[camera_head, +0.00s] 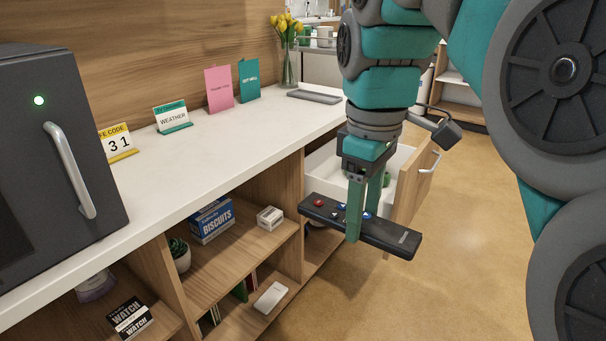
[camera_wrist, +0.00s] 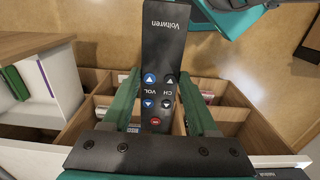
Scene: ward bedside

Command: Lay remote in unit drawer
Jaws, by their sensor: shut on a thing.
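The remote (camera_head: 400,238) is a long black bar with red and blue buttons. My gripper (camera_head: 362,222) is shut on it near its middle, one green finger on each side, and holds it in the air roughly level. In the wrist view the remote (camera_wrist: 163,45) lies between the fingers (camera_wrist: 160,85). The unit drawer (camera_head: 413,188) is pulled open behind my gripper, with a wooden front and white inner walls. The wrist view shows the drawer (camera_wrist: 85,105) below the remote, split by wooden dividers; the remote hides its middle and reaches past its edge.
Open shelves below hold a biscuits box (camera_head: 212,221). The floor at right is clear.

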